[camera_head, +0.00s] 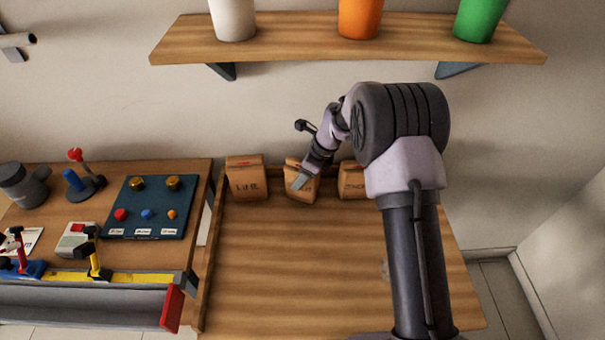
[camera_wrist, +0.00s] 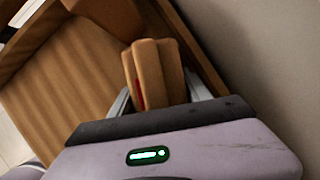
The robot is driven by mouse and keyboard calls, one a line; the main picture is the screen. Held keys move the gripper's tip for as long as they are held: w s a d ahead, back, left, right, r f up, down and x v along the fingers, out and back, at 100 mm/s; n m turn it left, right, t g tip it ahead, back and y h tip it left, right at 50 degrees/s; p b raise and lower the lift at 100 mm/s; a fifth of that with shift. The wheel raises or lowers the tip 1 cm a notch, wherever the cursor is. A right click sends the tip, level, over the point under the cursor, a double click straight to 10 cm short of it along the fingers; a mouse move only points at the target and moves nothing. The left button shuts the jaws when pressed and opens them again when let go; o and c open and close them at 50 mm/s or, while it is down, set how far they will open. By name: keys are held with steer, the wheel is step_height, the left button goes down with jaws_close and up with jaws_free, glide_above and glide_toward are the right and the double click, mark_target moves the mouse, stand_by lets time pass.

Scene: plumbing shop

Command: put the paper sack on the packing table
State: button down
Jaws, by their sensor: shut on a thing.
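Several brown paper sacks stand along the back edge of a wooden table (camera_head: 290,270). The left sack (camera_head: 246,178) has dark lettering on its front. The middle sack (camera_head: 302,186) is tilted, and my gripper (camera_head: 302,180) is at it. The right sack (camera_head: 352,182) is partly hidden behind my arm. In the wrist view, my gripper (camera_wrist: 160,98) is shut on the middle sack (camera_wrist: 148,72), which sits between the two fingers with some red print on its side. I cannot tell whether the held sack touches the table.
A workbench (camera_head: 120,255) on the left holds a blue panel (camera_head: 152,222) and several tools. A wall shelf (camera_head: 290,38) above carries white, orange and green containers. The table's middle and front are mostly clear. A wall stands at the right.

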steer(key=shift+r, duration=0.2)
steer(key=shift+c, duration=2.4)
jaws_free()
steer(key=shift+f, duration=0.2)
steer(key=p+v, duration=0.3)
steer(key=v, duration=0.4)
steer(key=shift+s+r, duration=0.1)
steer(key=shift+r, duration=0.15)
steer(key=shift+d+r, duration=0.1)
steer(key=shift+d, duration=0.1)
